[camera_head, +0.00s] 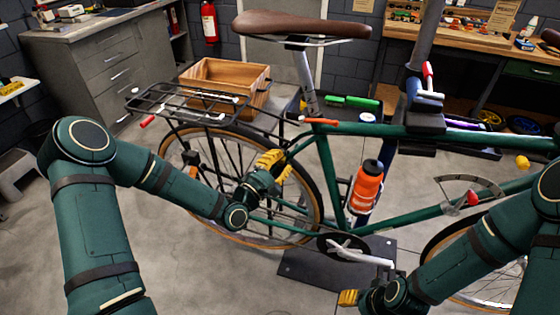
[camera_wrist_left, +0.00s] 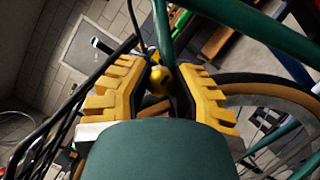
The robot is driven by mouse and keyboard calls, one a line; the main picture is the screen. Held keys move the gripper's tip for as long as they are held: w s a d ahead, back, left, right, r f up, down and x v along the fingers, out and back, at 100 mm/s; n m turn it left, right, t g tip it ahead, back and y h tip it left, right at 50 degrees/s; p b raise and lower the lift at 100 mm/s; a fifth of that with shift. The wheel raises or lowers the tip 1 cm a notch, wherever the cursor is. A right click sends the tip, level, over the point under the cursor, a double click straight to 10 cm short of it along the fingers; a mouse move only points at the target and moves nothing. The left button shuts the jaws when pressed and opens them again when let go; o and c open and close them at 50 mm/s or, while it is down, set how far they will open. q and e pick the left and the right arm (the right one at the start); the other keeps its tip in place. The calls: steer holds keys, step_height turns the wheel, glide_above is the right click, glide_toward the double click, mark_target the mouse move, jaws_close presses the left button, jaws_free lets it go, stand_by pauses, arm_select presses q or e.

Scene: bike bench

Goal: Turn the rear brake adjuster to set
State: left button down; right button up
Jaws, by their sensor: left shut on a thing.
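A green bicycle (camera_head: 345,227) stands clamped in a repair stand, with a brown saddle (camera_head: 300,25) and a black rear rack (camera_head: 180,104). My left gripper (camera_head: 272,165) is at the frame's rear, beside the top of the rear wheel (camera_head: 178,157). In the left wrist view its yellow fingers (camera_wrist_left: 160,85) are closed around a rounded brass-coloured knob, the rear brake adjuster (camera_wrist_left: 160,77). In the head view the fingers hide the adjuster. The adjuster's setting cannot be read.
An orange bottle (camera_head: 367,187) sits on the frame. A wooden crate (camera_head: 226,77) is behind the rack. The stand's clamp (camera_head: 410,122) grips the top tube. A grey drawer cabinet (camera_head: 105,62) is at the back left and a wooden workbench (camera_head: 470,38) at the back right.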

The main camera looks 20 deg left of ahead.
arm_select(q)
steer(key=shift+d+r+n+t, duration=0.15)
steer(key=shift+n+t, duration=0.15)
steer(key=shift+n, duration=0.6)
steer(key=c, duration=0.8)
jaws_free()
steer(key=shift+s, duration=0.25)
steer(key=v, duration=1.1)
steer(key=shift+s+f, duration=0.2)
